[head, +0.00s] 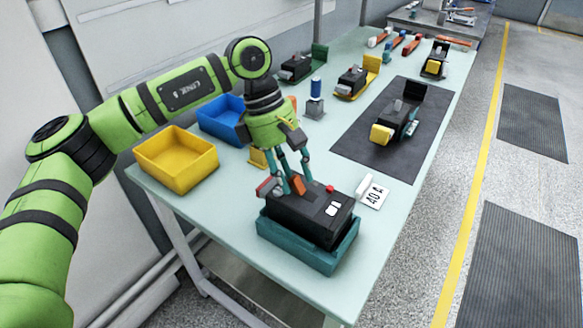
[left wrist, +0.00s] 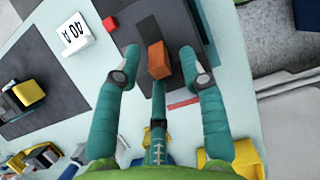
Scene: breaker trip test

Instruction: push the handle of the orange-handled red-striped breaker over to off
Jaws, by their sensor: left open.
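The black breaker (head: 310,217) with the orange handle sits in a teal cradle (head: 300,247) at the near end of the table. Its orange handle (head: 298,186) stands up from the top and also shows in the left wrist view (left wrist: 157,60). A small red strip shows beside the breaker body in the left wrist view (left wrist: 183,103). My left gripper (head: 293,187) is open and points down over the breaker. In the left wrist view its fingers (left wrist: 158,68) stand on either side of the handle, with gaps visible. My right gripper is not in view.
A white "40 A" card (head: 374,192) stands beside the cradle. A yellow bin (head: 165,178) and a blue bin (head: 215,122) are at the left. A dark mat (head: 365,150) holds a yellow-ended device (head: 382,134). More devices stand further back.

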